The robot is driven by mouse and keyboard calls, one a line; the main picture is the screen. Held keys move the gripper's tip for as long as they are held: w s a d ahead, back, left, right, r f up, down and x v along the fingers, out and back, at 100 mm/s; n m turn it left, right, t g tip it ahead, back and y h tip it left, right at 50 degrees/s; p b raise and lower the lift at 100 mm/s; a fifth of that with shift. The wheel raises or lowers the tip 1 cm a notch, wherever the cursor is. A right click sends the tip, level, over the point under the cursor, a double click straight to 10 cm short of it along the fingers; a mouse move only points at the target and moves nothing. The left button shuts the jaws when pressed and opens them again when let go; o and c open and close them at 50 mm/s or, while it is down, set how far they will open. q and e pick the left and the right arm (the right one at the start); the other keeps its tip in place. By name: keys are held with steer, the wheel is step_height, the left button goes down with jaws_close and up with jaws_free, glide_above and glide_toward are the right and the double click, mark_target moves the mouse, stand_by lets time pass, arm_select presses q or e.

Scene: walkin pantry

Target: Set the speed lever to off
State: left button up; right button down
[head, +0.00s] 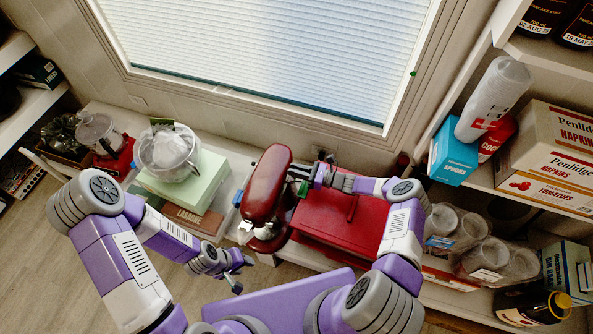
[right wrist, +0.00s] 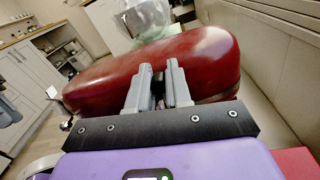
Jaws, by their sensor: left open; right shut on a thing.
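The red stand mixer (head: 267,187) stands on the low bench under the window, its rounded head uppermost. The mixer's red head also fills the middle of the right wrist view (right wrist: 205,58). My right gripper (head: 299,174) reaches in from the right against the side of the mixer head. In the right wrist view its two fingers (right wrist: 159,78) are close together at the red side, shut on a small part that I take to be the speed lever. The lever itself is mostly hidden by the fingers. My left gripper (head: 238,273) is open and empty, low in front of the bench.
A red box (head: 338,232) sits right of the mixer, under my right forearm. A pale green box (head: 190,182) bearing a clear-bowled appliance (head: 166,152) is to the left. Shelves with a blue box (head: 453,158), cups and cartons crowd the right. The floor at left is clear.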

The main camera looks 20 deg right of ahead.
steer(key=m+b, duration=0.2)
steer(key=w+d+f+m+b, duration=0.1)
steer(key=b, duration=0.1)
steer(key=shift+w+m+b, duration=0.25)
steer(key=shift+m+b, duration=0.15)
steer(key=shift+w+d+m+b, duration=0.25)
steer(key=shift+m+b, duration=0.15)
steer(key=shift+m, duration=0.2)
steer(key=shift+w+d+f+m, duration=0.2)
steer(key=shift+w+m, duration=0.1)
steer(key=shift+m, duration=0.7)
steer(key=c, duration=1.1)
jaws_free()
steer(key=shift+o, duration=0.2)
steer(key=p+v, duration=0.1)
steer(key=v, duration=0.6)
steer(key=shift+s+d+f, duration=0.1)
steer(key=shift+s+d, duration=0.05)
steer(key=shift+d, duration=0.1)
